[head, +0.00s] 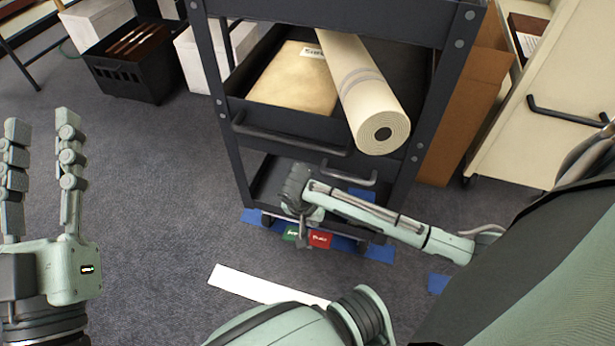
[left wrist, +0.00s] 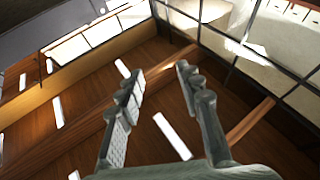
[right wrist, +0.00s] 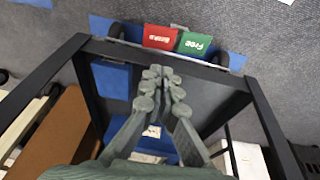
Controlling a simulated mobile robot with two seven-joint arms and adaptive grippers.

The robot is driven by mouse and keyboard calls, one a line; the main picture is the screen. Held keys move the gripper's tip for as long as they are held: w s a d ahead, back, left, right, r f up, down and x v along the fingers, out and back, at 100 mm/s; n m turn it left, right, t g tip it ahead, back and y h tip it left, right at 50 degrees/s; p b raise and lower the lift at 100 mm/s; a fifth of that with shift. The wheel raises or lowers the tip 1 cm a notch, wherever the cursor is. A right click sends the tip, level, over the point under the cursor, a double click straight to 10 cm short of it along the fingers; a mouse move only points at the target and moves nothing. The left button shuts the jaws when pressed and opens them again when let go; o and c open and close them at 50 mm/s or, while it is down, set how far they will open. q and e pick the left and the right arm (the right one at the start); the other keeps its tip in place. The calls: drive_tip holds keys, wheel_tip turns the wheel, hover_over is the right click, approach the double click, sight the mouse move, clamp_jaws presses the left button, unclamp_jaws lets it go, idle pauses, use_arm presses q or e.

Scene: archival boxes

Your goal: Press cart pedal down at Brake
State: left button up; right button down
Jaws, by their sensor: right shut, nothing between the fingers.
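The dark cart (head: 232,150) stands ahead of me. At its lower front edge is the foot pedal, with a red Brake side (head: 320,239) and a green Free side (head: 291,235). In the right wrist view the red side (right wrist: 160,37) and green side (right wrist: 194,43) sit beyond the cart's bottom edge. My right gripper (head: 303,238) is shut and empty in front of the lower shelf, partly covering the pedal area; its fingertips (right wrist: 163,78) appear apart from the pedal. My left gripper (head: 40,122) is open and empty at the far left, raised; its fingers (left wrist: 159,72) are spread.
The cart carries a rolled sheet (head: 372,105) and a tan folder (head: 292,80). Blue tape (head: 378,252) and a white strip (head: 262,286) lie on the carpet. A black crate (head: 125,60) stands left, a cream cabinet (head: 540,110) right.

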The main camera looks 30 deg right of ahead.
use_arm(q)
drive_tip(key=shift+s+r, duration=0.2)
drive_tip(key=shift+r, duration=0.2)
use_arm(e)
drive_tip(key=shift+d, duration=0.15)
